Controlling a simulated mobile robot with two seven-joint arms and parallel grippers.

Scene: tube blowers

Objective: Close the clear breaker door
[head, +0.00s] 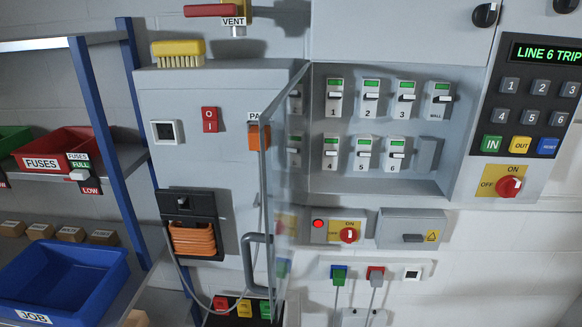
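The clear breaker door (285,175) stands open in the head view. It is hinged at the left side of the breaker box (425,183) and swings out toward me, so I see it nearly edge-on. A grey D-shaped handle (248,268) shows at its near edge, low down. The breakers in the box, such as breaker 1 (334,98), are uncovered; some at the left show through the clear panel. Neither of my grippers is in view.
A grey cabinet (225,100) with an orange cable (192,240) is left of the door. A keypad panel (530,100) is at the right. Below the box are a red rotary switch (348,235) and plugged sockets. A blue JOB bin (65,280) sits at lower left.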

